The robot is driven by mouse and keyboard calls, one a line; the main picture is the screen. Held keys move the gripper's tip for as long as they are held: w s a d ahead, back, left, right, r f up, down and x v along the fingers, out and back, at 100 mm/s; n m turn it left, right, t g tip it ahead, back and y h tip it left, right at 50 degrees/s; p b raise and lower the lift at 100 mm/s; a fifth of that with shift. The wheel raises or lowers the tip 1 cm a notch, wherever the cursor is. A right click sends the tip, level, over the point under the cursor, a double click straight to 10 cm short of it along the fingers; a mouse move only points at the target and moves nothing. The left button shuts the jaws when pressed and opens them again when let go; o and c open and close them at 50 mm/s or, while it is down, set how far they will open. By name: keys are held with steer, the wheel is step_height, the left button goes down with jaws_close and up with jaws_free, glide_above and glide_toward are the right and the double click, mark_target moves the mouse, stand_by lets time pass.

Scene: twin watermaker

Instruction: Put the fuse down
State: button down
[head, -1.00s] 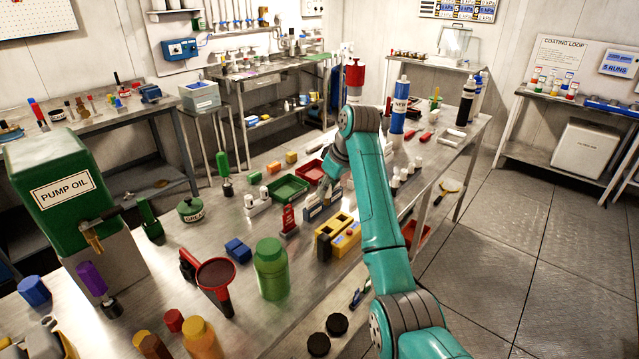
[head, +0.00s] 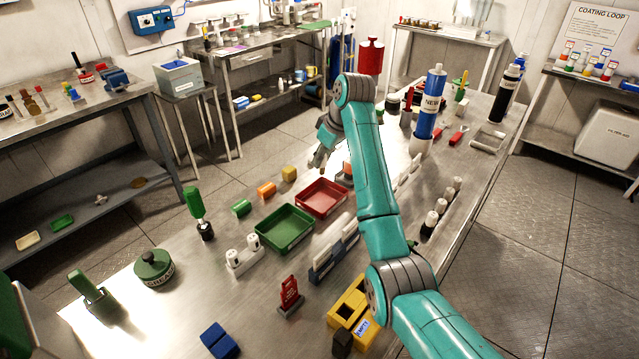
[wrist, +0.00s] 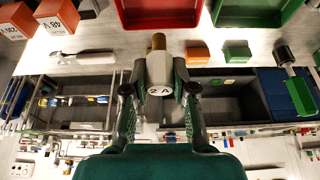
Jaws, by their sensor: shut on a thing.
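My gripper (wrist: 159,92) is shut on the fuse (wrist: 159,70), which has a white band marked "2 A" and a brass end cap. The fuse's lower part is hidden between the fingers. In the head view my gripper (head: 321,157) is held at the far edge of the bench, beyond the red tray (head: 321,198) and green tray (head: 284,229). The red tray (wrist: 160,14) and green tray (wrist: 252,12) also show at the top of the wrist view. Both look empty. The fuse is too small to make out clearly in the head view.
A white holder (head: 244,262) and a red stand (head: 290,294) are nearer. A blue-and-white cartridge (head: 430,105) stands right of my arm.

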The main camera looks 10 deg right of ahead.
step_height(320, 180, down, 10)
steer(key=shift+r, duration=0.2)
steer(key=shift+f, duration=0.1)
stand_by(0.3)
steer(key=c, duration=0.9)
jaws_free()
steer(key=shift+c, duration=0.2)
steer(key=v, duration=1.2)
